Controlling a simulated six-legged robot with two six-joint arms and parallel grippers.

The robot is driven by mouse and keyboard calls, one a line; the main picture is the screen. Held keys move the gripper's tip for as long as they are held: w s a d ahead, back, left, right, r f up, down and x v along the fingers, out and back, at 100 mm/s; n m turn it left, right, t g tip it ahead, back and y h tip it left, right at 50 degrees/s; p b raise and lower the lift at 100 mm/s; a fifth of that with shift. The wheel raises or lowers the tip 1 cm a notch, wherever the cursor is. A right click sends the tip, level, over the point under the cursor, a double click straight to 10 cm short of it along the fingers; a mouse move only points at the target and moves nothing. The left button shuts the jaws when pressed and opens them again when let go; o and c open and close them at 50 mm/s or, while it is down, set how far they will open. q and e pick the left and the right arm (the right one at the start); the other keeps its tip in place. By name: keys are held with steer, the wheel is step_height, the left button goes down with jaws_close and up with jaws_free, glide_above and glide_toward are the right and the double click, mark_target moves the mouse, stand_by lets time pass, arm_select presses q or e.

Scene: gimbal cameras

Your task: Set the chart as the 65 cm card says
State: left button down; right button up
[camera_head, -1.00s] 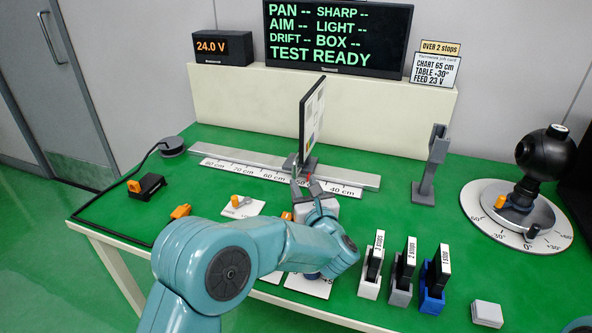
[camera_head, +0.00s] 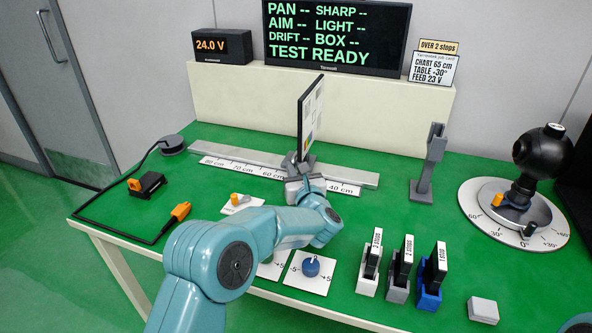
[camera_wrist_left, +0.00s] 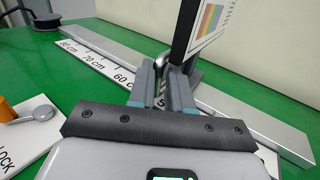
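The chart (camera_head: 312,112) is an upright panel on a carriage on the scaled rail (camera_head: 345,178), near the 50 cm part. In the left wrist view the chart (camera_wrist_left: 212,20) shows a colour strip, and the scale (camera_wrist_left: 92,62) reads 80, 70 and 60 cm left of it. My left gripper (camera_head: 300,170) is at the chart's foot. In the wrist view its two fingers (camera_wrist_left: 163,88) stand on either side of a metal post (camera_wrist_left: 162,65); whether they press on it is unclear. The job card (camera_head: 434,70) reads chart 65 cm, table -30°, feed 23 V.
A lock lever (camera_head: 238,199) lies left of my forearm. A blue knob (camera_head: 311,267), several stops blocks (camera_head: 401,270) and a grey post (camera_head: 428,165) stand rightward. A camera on a round dial (camera_head: 475,208) is far right. The rail left of the chart looks clear.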

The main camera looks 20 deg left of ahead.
arm_select(q)
steer(key=shift+a+f+b, duration=0.15)
steer(key=shift+a+b, duration=0.1)
steer(key=shift+b, duration=0.05)
steer(key=a+b, duration=0.1)
steer(key=a, duration=0.1)
steer(key=a+b, duration=0.4)
steer(key=shift+w+a+f, duration=0.1)
steer(key=shift+f, duration=0.25)
steer(key=a+b, duration=0.1)
steer(key=a, duration=0.1)
steer(key=a+b, duration=0.1)
steer(key=a, duration=0.2)
steer(key=a+b, duration=0.2)
steer(key=shift+w+a+r, duration=0.15)
steer(key=shift+a+r, duration=0.1)
steer(key=shift+r, duration=0.1)
steer(key=shift+a+r, duration=0.15)
steer(key=shift+a, duration=0.3)
steer(key=c, duration=1.1)
jaws_free()
steer(key=shift+d, duration=0.1)
